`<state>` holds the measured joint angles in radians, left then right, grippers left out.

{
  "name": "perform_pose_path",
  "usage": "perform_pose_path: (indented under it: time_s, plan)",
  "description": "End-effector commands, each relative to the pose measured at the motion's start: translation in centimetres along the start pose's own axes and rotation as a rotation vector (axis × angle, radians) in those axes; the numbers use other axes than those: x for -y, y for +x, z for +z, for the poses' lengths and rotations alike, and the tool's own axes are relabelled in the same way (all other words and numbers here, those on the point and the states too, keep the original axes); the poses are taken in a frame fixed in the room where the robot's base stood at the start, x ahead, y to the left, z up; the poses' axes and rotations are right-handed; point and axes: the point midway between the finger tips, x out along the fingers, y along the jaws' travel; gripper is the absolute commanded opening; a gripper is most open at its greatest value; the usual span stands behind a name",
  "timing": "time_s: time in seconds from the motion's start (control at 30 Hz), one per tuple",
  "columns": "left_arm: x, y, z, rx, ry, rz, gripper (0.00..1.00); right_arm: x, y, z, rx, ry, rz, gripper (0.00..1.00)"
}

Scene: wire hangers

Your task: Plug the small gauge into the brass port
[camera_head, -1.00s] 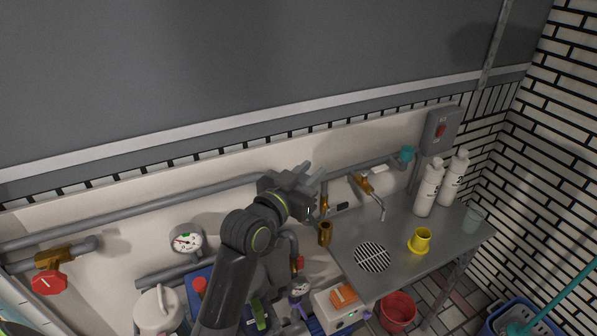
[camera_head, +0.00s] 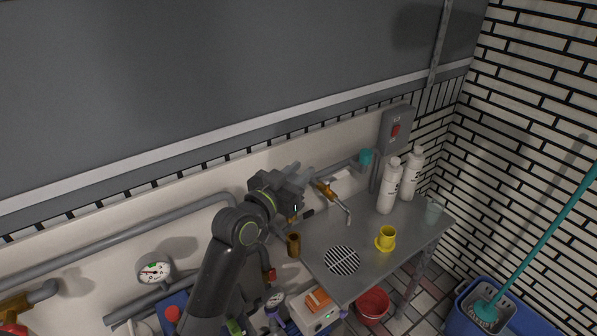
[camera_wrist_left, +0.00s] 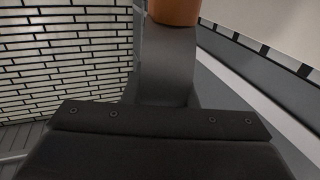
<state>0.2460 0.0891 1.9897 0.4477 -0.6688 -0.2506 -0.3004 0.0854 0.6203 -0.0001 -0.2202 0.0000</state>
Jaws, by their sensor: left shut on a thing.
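My left gripper (camera_head: 300,176) is near the wall, above the left end of the metal bench. It is shut on an orange-brown cylindrical piece (camera_wrist_left: 173,11), seen at the top of the left wrist view. The rest of that piece is hidden, so I cannot tell if it is part of a gauge. A brass cylinder (camera_head: 293,245), perhaps the port, stands below the gripper at the bench's left edge. A small round dial (camera_head: 274,300) shows low in the head view. A larger white-faced gauge (camera_head: 155,272) is on the wall pipe. My right gripper is not in view.
A brass tap (camera_head: 328,191) is right of my gripper. A red bucket (camera_head: 372,304) is below. The bench's middle is clear.

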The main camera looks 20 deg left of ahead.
Motion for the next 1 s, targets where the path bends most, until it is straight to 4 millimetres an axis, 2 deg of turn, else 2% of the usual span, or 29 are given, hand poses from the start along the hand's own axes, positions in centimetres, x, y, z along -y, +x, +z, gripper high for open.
perform_pose_path:
  time_s: [0.5,1.0]
  plan:
    - [0.0,-0.1,4.8,-0.002,-0.001,0.000,0.00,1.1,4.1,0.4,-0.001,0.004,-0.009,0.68]
    - [0.0,-0.1,5.1,-0.002,0.000,0.000,0.00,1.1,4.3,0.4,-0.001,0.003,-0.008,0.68]
